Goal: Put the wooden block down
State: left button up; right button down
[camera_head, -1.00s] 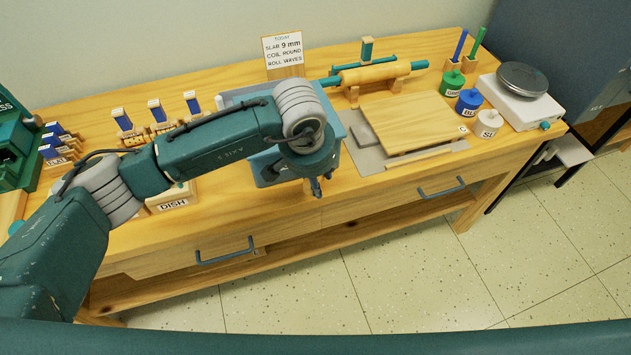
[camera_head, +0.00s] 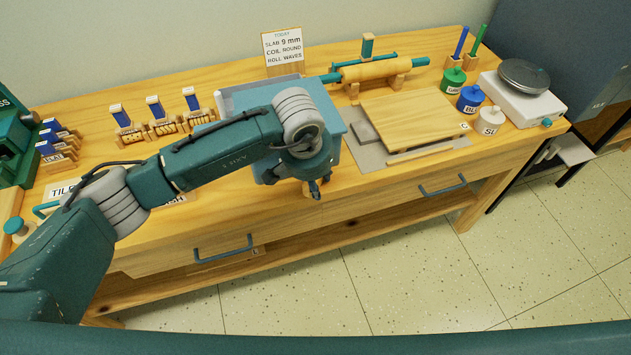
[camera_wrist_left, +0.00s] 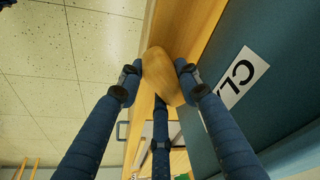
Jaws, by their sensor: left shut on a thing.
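My left gripper (camera_head: 315,190) is at the front edge of the wooden bench (camera_head: 100,95), by the front of the blue bin (camera_head: 335,100). In the left wrist view its dark blue fingers (camera_wrist_left: 158,95) are closed around the rounded wooden block (camera_wrist_left: 165,72). The block sits at the fingertips, beside the bin's wall, and the bench edge and floor show behind it. In the head view only a small part of the block (camera_head: 308,192) shows under the gripper. Whether the block touches anything below cannot be told. My right gripper is not in view.
Right of the bin lie a wooden board (camera_head: 410,115) on a grey mat and a rolling pin (camera_head: 375,70). Jars and a scale (camera_head: 522,100) stand further right. Blue-handled stamps (camera_head: 160,115) stand at the left. Two drawer handles (camera_head: 222,250) jut from the bench front.

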pick_arm(q)
jog(key=shift+s+a+f, duration=0.1)
jog(key=shift+f, duration=0.3)
jog(key=o, duration=0.9)
jog(key=shift+o, duration=0.6)
jog(key=shift+r+p, duration=0.45)
jog(key=shift+p, duration=0.05)
jog(key=shift+r+p, duration=0.4)
jog(key=shift+p, duration=0.1)
jog(key=shift+r+b, duration=0.7)
jog(key=b+v, duration=0.2)
jog(key=v, duration=0.8)
